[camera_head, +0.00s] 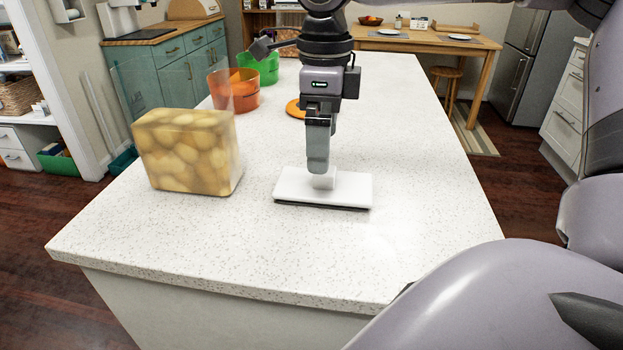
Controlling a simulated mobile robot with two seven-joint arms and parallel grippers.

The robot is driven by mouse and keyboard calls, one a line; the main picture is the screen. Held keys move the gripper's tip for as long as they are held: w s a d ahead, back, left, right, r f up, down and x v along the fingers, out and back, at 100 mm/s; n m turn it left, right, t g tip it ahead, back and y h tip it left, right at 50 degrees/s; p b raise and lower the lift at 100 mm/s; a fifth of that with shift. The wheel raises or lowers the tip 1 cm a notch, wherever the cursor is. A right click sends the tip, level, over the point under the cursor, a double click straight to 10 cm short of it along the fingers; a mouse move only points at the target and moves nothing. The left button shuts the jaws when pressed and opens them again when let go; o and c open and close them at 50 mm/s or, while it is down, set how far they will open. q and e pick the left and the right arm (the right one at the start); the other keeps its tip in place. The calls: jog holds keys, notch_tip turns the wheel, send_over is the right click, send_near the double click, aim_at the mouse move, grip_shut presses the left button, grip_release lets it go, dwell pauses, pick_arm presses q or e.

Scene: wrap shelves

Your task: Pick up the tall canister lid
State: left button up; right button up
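A white rectangular lid (345,188) with a small upright white knob on top lies on the speckled counter, or very close to it; a dark line runs under its front edge. My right gripper (318,160) points straight down over the lid, with its fingertips at the knob. I see the fingers edge-on, one behind the other, so the gap between them is hidden. A clear block-shaped canister (187,150) full of pale, rounded, potato-like pieces stands upright to the left of the lid, apart from it.
An orange container (244,98) and a green container (259,70) stand farther back on the counter (420,250). A flat orange disc (294,108) lies behind my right gripper. The counter's front and right are clear. A wooden table (425,40) stands beyond.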

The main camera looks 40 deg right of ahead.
aim_at(324, 189)
jog(key=f, duration=0.6)
jog(key=shift+s+d+f, duration=0.1)
jog(key=shift+s+d, duration=0.05)
jog(key=shift+d, duration=0.05)
jog(key=c, duration=0.9)
